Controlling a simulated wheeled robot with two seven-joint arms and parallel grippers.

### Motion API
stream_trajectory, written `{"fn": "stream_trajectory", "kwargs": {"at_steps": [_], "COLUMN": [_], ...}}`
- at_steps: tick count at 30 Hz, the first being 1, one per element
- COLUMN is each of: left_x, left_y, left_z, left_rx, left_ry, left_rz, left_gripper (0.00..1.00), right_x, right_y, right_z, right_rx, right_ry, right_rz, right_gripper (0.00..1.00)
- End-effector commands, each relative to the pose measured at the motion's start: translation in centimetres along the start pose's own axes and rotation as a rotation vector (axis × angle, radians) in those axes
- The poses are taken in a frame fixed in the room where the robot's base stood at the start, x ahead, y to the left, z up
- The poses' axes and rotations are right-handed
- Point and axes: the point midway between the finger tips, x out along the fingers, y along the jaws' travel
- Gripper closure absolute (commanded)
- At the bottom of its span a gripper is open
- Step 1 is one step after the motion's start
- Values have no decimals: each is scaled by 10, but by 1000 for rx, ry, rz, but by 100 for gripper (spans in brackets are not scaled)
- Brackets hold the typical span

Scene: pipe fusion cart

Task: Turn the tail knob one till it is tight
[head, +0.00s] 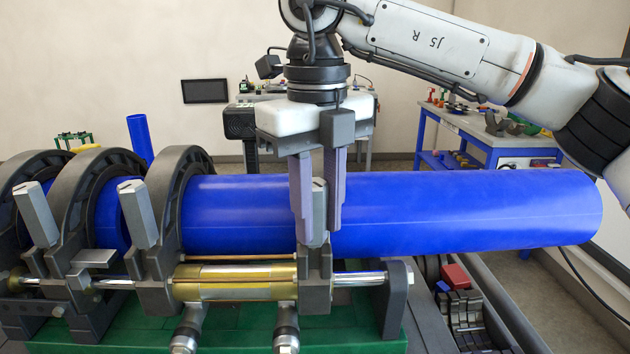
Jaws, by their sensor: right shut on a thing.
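My right gripper (318,222) comes down from above with its two purple fingers on either side of a grey upright knob, which seems to be tail knob one (319,200). The fingers are shut on it and hide part of its sides. The knob stands in front of the blue pipe (450,212), above a dark grey clamp bracket (318,270). How tight it is cannot be told. Two similar grey knobs, a middle one (137,212) and a far-left one (36,214), lean at the clamp rings. My left gripper is not in view.
Dark clamp rings (190,165) hold the pipe at left. A brass cylinder (235,282) on a steel rod lies below the gripper. A blue workbench (490,145) stands behind at right. A red block (456,277) sits low at right.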

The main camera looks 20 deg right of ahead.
Motion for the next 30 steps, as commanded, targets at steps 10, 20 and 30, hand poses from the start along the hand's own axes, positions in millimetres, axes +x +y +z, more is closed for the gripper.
{"fn": "stream_trajectory", "kwargs": {"at_steps": [10,20,30], "left_x": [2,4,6], "left_y": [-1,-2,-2], "left_z": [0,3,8], "left_rx": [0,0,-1], "left_ry": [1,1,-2], "left_rz": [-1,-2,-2], "left_gripper": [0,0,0], "right_x": [1,0,2], "right_y": [0,1,3], "right_z": [0,0,0], "right_rx": [62,284,443], "right_ry": [5,9,12], "right_rz": [-5,-8,-9], "right_gripper": [97,96,96]}}
